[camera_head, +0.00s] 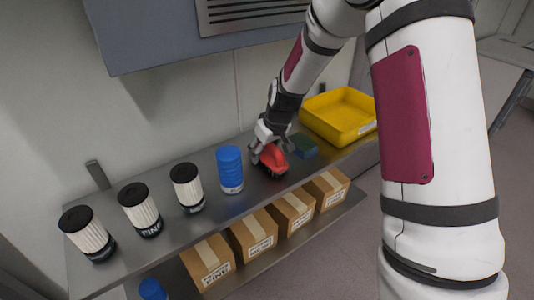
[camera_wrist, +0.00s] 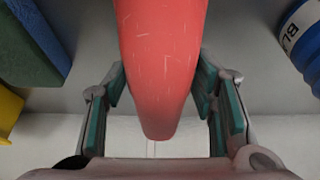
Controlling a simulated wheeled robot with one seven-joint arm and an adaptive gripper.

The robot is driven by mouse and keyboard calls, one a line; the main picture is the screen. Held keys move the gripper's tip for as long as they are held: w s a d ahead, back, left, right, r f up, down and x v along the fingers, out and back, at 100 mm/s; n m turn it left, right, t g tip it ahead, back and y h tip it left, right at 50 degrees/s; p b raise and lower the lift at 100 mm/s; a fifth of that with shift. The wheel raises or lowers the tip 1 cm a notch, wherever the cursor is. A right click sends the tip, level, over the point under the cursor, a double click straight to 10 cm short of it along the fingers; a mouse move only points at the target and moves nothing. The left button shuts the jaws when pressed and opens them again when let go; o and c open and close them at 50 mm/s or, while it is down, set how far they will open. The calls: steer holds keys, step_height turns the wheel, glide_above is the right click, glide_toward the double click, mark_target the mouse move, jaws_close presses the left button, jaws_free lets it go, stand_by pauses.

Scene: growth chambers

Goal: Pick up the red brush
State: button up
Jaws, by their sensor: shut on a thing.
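The red brush (camera_head: 273,158) is on or just over the upper metal shelf in the head view, between the blue container and the green-and-blue block. My gripper (camera_head: 262,150) is at the brush from above, its fingers around the brush's body. In the wrist view the brush (camera_wrist: 160,62) fills the upper middle, its rounded end pointing down between my two fingers (camera_wrist: 162,105). The fingers are shut on it, though slivers of background show beside its narrow end. The brush's underside is hidden, so I cannot tell whether it touches the shelf.
The blue container (camera_head: 230,170) stands left of the brush, with several black-capped white filters (camera_head: 187,187) beyond. The green-and-blue block (camera_head: 303,147) and yellow bin (camera_head: 340,114) are to the right. Cardboard boxes (camera_head: 253,234) sit on the lower shelf. The upper shelf's (camera_head: 145,262) front edge is bare.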

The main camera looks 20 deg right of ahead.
steer(key=shift+r, duration=0.1)
steer(key=shift+r, duration=0.5)
steer(key=v, duration=0.2)
steer(key=shift+r+p, duration=0.3)
steer(key=shift+r, duration=0.1)
steer(key=s+d+r+p, duration=0.1)
steer(key=s, duration=1.4)
steer(key=shift+p, duration=0.3)
steer(key=shift+s+r, duration=0.1)
steer(key=shift+r, duration=0.05)
